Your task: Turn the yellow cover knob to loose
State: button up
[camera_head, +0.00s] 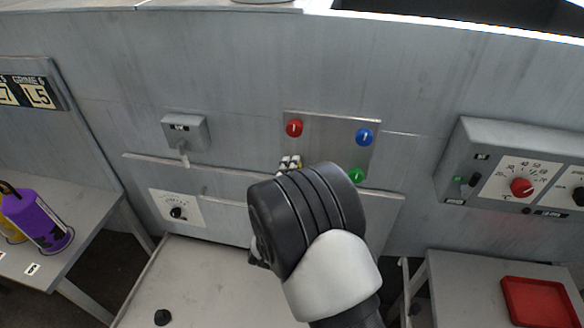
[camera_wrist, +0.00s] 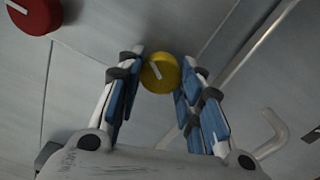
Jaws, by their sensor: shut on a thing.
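The yellow cover knob (camera_wrist: 160,74) sits between the fingertips in the wrist view, with a white mark line on its face slanting to the upper left. My gripper (camera_wrist: 160,82) is shut on it, with blue finger pads on both sides. In the head view my gripper (camera_head: 290,164) reaches the lower left of the metal panel (camera_head: 328,138); the wrist and fingers hide nearly all of the yellow knob there.
A red knob (camera_head: 294,129), a blue knob (camera_head: 364,137) and a green knob (camera_head: 356,175) share the panel. A lever switch box (camera_head: 185,133) is to the left. A dial box (camera_head: 515,170) and a red tray (camera_head: 540,302) are at right. A purple cylinder (camera_head: 38,218) stands at left.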

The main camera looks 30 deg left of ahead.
jog(key=n+p, duration=0.1)
jog(key=n, duration=0.3)
jog(key=shift+n+p, duration=0.35)
jog(key=shift+n, duration=0.05)
dwell(0.4)
jog(key=o, duration=1.1)
jog(key=shift+c, duration=0.2)
jog(key=shift+s, duration=0.1)
jog(key=v, duration=1.1)
jog(key=shift+s+d, duration=0.2)
jog(key=shift+s, duration=0.15)
